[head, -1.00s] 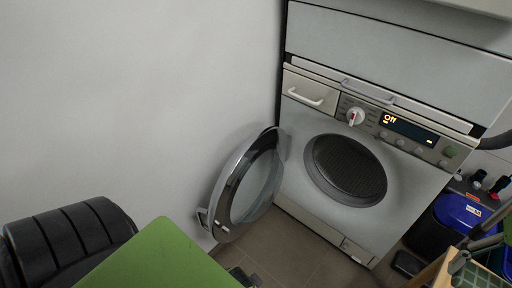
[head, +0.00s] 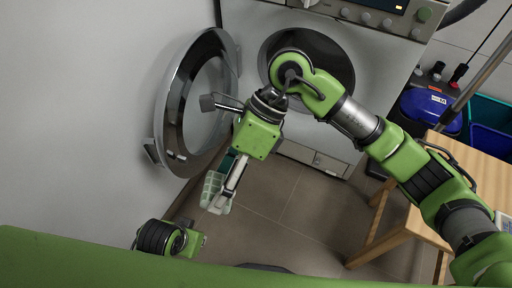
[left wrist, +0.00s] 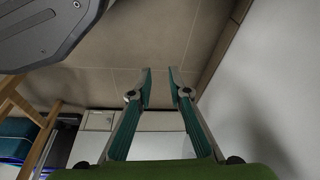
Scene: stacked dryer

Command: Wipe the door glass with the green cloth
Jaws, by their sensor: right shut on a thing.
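The round door (head: 173,100) of the dryer stands swung open to the left, its clear glass (head: 207,105) inside a silver and dark ring. My right gripper (head: 224,198) is shut on the pale green checked cloth (head: 212,192). It points down, below and to the right of the door. The cloth appears apart from the glass. My left arm's end shows low in the head view, below the door. In the left wrist view my left gripper (left wrist: 160,73) has its fingers apart with nothing between them.
The dryer front (head: 350,120) stands behind my right arm. A wooden stool (head: 460,165) is at the right, with a blue-lidded bin (head: 430,110) behind it. The wall borders the door on the left. Tiled floor (head: 280,215) is clear below.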

